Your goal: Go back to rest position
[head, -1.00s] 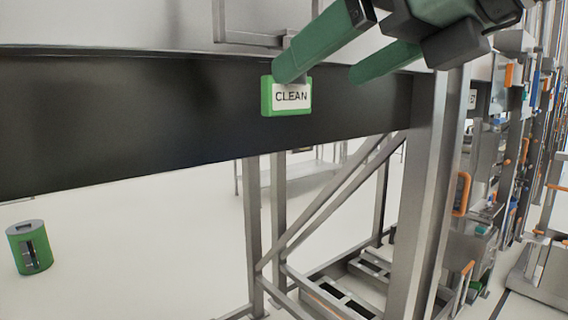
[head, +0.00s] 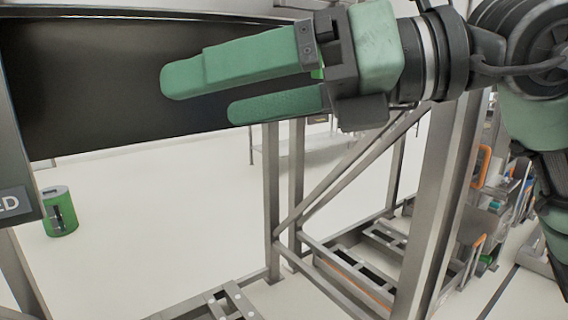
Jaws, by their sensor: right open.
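My right gripper (head: 206,96) has two green fingers that point left in the head view, with a clear gap between them. It is open, with nothing between the fingers. It is in front of the dark panel (head: 90,75), which shows behind and between the fingers. Whether it touches the panel cannot be told. My right arm comes in from the upper right. My left gripper is not in view. The CLEAN label is not readable now; a small bit of green shows behind the gripper.
A grey metal frame (head: 441,205) with diagonal braces stands below the panel. A green bin (head: 61,213) stands on the floor at left. Pale floor between is clear.

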